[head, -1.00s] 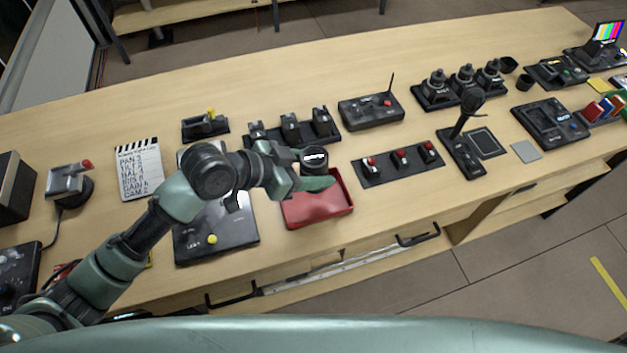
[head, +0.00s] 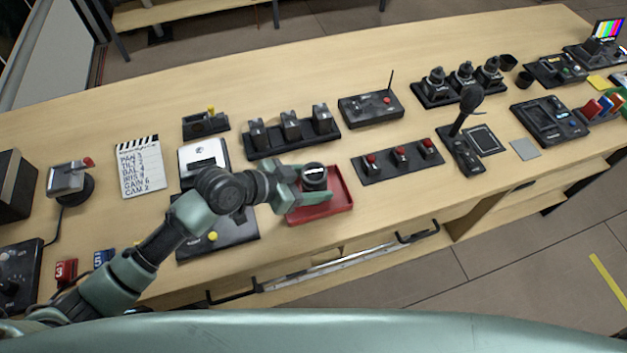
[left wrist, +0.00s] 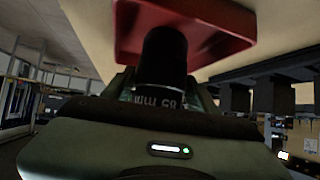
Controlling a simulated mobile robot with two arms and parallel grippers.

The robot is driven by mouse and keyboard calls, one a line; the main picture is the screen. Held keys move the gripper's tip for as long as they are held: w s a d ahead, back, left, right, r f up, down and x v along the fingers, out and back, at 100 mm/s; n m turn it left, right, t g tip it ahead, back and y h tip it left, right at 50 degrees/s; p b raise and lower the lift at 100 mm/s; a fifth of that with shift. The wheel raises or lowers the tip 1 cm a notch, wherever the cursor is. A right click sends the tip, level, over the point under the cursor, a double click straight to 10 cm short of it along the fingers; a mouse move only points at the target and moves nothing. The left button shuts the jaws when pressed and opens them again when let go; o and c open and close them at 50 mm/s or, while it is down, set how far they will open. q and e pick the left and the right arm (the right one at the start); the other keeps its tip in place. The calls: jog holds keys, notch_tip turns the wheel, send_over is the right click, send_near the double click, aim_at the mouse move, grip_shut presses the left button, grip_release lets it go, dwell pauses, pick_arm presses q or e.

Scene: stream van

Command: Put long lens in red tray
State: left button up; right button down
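The long lens (head: 314,174) is a short black cylinder with a pale label. It stands roughly upright between the fingers of my left gripper (head: 312,186), which is shut on it. The red tray (head: 334,206) is a shallow open box near the table's front edge, and the lens is over its inside. The left wrist view shows the lens (left wrist: 162,62) between the fingers, with the red tray (left wrist: 215,25) close beyond its far end. I cannot tell whether the lens touches the tray floor. My right gripper is not in view.
A black panel with red-topped switches (head: 398,162) lies right of the tray. A dark panel with a yellow knob (head: 240,222) lies to its left, partly under my left arm. A rack of grey-topped units (head: 291,132) stands behind. Bare wood lies around the tray.

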pick_arm(q)
jog(key=shift+o, duration=0.8)
jog(key=shift+r, duration=0.1)
jog(key=shift+r, duration=0.25)
jog(key=b+v, duration=0.2)
jog(key=v, duration=1)
jog(key=shift+f, duration=0.1)
